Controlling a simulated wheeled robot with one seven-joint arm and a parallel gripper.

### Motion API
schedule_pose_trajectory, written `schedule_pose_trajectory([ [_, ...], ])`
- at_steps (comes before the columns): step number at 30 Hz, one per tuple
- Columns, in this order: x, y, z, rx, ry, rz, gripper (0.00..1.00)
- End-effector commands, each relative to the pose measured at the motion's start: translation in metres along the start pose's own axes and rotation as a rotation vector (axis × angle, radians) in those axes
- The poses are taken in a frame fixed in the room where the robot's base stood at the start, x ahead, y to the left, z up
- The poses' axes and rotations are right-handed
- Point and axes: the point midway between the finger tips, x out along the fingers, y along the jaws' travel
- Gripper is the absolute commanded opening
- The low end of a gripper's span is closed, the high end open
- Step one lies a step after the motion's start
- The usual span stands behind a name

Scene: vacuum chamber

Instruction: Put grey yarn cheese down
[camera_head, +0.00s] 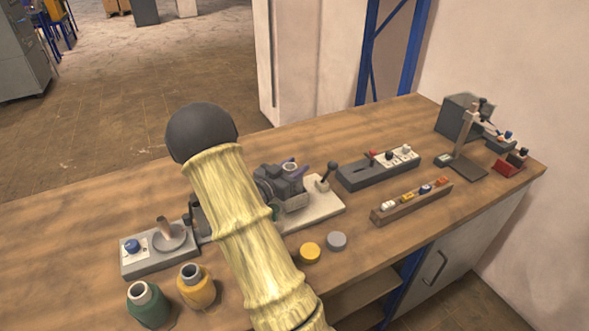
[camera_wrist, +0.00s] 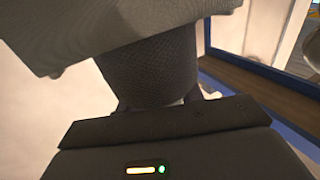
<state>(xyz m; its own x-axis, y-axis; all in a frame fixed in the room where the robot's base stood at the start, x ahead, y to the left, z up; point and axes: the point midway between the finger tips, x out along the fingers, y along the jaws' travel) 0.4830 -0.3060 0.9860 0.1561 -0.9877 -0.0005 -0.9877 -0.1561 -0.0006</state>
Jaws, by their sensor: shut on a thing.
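The grey yarn cheese (camera_wrist: 152,68) shows in the wrist view as a dark grey cylinder with a fine crossed texture. It is close to the camera, and its upper end is hidden behind a lighter grey textured shape (camera_wrist: 120,30) that I cannot identify. My gripper (camera_wrist: 165,106) is shut on the yarn cheese from below in the picture; its fingers are mostly hidden. In the head view my arm in its yellow sleeve crosses the bench, and neither the gripper nor the yarn cheese can be made out there.
The wooden bench (camera_head: 80,222) holds a green jar (camera_head: 148,305), a yellow jar (camera_head: 196,287), two caps, a grey box with a dish (camera_head: 160,250), a small machine (camera_head: 285,185), a switch block, a narrow rack (camera_head: 411,203) and a stand (camera_head: 465,150). Bare wood shows at the far left.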

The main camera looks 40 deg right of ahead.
Motion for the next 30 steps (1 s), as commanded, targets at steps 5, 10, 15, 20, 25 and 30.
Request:
schedule_pose_trajectory([
  [5,0.0002,0.0001,0.0056,0.003,0.002,0.000,0.00],
  [10,0.0002,0.0001,0.0063,0.002,0.002,0.000,0.00],
  [15,0.0001,0.0001,0.0086,0.002,0.001,0.000,0.49],
  [20,-0.0001,0.0000,0.0085,0.001,0.001,0.000,0.59],
  [25,-0.0002,-0.0001,0.0080,0.001,0.001,-0.001,0.59],
  [30,-0.0058,0.0001,0.0062,0.001,0.001,-0.001,0.59],
])
